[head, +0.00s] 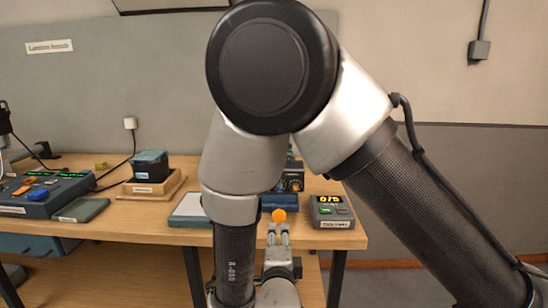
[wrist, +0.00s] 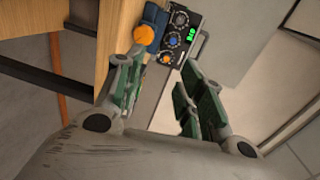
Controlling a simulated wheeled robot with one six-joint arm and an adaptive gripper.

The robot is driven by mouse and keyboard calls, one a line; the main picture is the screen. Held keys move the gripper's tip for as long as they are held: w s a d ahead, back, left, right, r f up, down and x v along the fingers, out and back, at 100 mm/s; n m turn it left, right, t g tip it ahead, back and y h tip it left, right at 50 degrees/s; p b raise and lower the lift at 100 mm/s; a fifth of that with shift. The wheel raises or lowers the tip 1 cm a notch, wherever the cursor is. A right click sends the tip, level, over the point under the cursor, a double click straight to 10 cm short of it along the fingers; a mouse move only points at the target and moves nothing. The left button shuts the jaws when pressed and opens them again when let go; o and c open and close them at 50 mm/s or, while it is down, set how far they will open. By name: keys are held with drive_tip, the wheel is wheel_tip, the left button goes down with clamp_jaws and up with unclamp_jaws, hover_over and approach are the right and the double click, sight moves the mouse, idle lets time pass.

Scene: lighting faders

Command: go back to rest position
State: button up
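My gripper (head: 278,230) is low in front of the table's front edge in the head view, partly behind my arm. In the wrist view its two fingers (wrist: 160,88) stand apart with nothing between them. An orange round knob (head: 279,215) shows just above the fingertips in the head view. The knob also shows beyond the fingers in the wrist view (wrist: 144,35), on a blue part next to a black panel with dials (wrist: 173,35). The gripper looks apart from the knob. My arm hides much of the panel in the head view.
The wooden table (head: 120,222) carries a console with orange and blue caps (head: 45,195) at left, a black box (head: 150,165) in a wooden tray (head: 152,187), a pale flat pad (head: 188,210), and a counter box (head: 332,211) reading 0/5 at right. Floor right of the table looks clear.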

drive_tip(key=w+d+r+n+g+y, duration=0.3)
drive_tip(key=w+r+n+g, duration=0.15)
drive_tip(key=w, duration=0.35)
drive_tip(key=s+d+r+n+g+y, duration=0.2)
drive_tip(key=d+r+n+g, duration=0.1)
drive_tip(key=d+r+n, duration=0.45)
drive_tip(key=s+d+r+n+g+h, duration=0.2)
drive_tip(key=s+d+n, duration=0.1)
drive_tip(key=s+d, duration=0.7)
drive_tip(key=s+d+r+n+g+h, duration=0.2)
drive_tip(key=s+d+r+n+g, duration=0.1)
drive_tip(key=s+d, duration=0.8)
drive_tip(key=d, duration=0.4)
drive_tip(key=shift+s+r+h, duration=0.15)
drive_tip(key=shift+r+h, duration=0.1)
drive_tip(key=shift+h, duration=0.15)
drive_tip(key=shift+a, duration=0.1)
